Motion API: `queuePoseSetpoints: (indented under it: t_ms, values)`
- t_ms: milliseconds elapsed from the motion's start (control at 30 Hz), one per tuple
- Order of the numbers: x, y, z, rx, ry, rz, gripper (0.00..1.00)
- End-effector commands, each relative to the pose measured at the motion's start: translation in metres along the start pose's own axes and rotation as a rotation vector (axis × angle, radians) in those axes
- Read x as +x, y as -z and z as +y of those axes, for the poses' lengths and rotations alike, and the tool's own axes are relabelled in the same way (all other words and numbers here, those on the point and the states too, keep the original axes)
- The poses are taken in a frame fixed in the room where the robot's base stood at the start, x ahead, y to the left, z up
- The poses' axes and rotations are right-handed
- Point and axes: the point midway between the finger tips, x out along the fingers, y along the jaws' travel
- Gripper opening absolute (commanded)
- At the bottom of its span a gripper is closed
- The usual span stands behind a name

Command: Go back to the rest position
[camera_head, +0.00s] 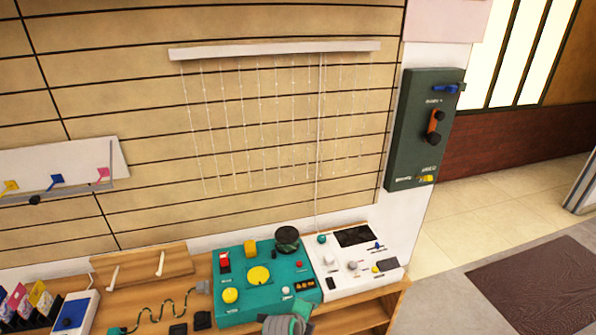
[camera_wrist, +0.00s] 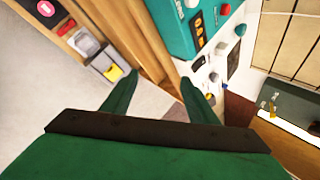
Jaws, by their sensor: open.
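My gripper (camera_wrist: 159,76) shows in the wrist view as two green fingers held apart, with nothing between them. Beyond the fingers are the wooden bench edge and pale floor. In the head view, a grey and teal part of my arm shows at the bottom centre, in front of the teal control panel (camera_head: 232,312); my fingertips cannot be made out there. The teal panel carries a red switch, yellow knobs and a dark round knob. I cannot tell whether my gripper touches the bench.
A white panel (camera_head: 335,290) stands right of the teal one on the wooden bench (camera_head: 362,318). A dark green box (camera_head: 405,140) hangs on the wall, below and left of bright windows. Strings hang from a white rail (camera_head: 275,48). Open floor (camera_head: 470,215) lies to the right.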

Motion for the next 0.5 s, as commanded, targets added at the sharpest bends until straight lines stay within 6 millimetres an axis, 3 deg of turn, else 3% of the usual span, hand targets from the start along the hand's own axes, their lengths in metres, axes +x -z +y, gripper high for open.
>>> queuePoseSetpoints:
  t_ms: [33,200,500]
  values:
    - [0.004,0.018,0.007,-0.074,0.031,0.005,0.54]
    - [0.005,0.058,0.026,-0.335,0.137,-0.003,0.54]
    - [-0.018,0.111,0.077,-0.773,0.295,-0.018,0.54]
